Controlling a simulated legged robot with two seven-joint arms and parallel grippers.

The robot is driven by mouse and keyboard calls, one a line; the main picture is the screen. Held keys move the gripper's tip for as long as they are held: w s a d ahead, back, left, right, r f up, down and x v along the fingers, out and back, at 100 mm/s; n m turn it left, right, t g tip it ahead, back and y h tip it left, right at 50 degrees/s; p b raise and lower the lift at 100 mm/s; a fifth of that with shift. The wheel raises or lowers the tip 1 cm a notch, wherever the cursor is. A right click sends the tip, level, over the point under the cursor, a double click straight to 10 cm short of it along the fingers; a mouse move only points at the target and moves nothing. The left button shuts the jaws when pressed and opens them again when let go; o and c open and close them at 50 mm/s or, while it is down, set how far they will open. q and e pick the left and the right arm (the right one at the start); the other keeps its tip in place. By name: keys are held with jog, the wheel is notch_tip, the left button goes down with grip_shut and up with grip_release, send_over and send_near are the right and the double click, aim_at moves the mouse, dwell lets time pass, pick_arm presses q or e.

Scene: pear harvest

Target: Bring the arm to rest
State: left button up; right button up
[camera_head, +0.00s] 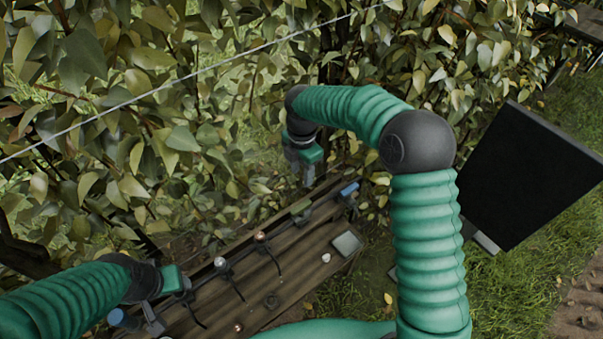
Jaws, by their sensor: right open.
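My right arm rises from the bottom right and bends over to the left. Its gripper (306,176) is open and points down, with nothing seen between the fingers. It hangs in front of the leaves, above the far side of a wooden bench. My left arm comes in from the lower left. Its gripper (155,318) is low over the near left end of the bench; its fingers are small and dark, and I cannot tell whether they are open. No pear can be made out clearly.
The wooden bench (290,265) holds a row of dark curved tools, a blue-ended item (348,189) and a grey square piece (347,243). A wire (215,66) crosses the leafy hedge (150,120). A black panel (525,175) stands right over grass (500,285).

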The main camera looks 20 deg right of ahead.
jog(key=s+d+m+t, duration=0.2)
jog(key=s+m, duration=1.9)
jog(key=m, duration=0.1)
jog(key=shift+s+d+r+t, duration=0.15)
jog(key=shift+s+d+t, duration=0.15)
jog(key=shift+d, duration=0.05)
dwell(0.6)
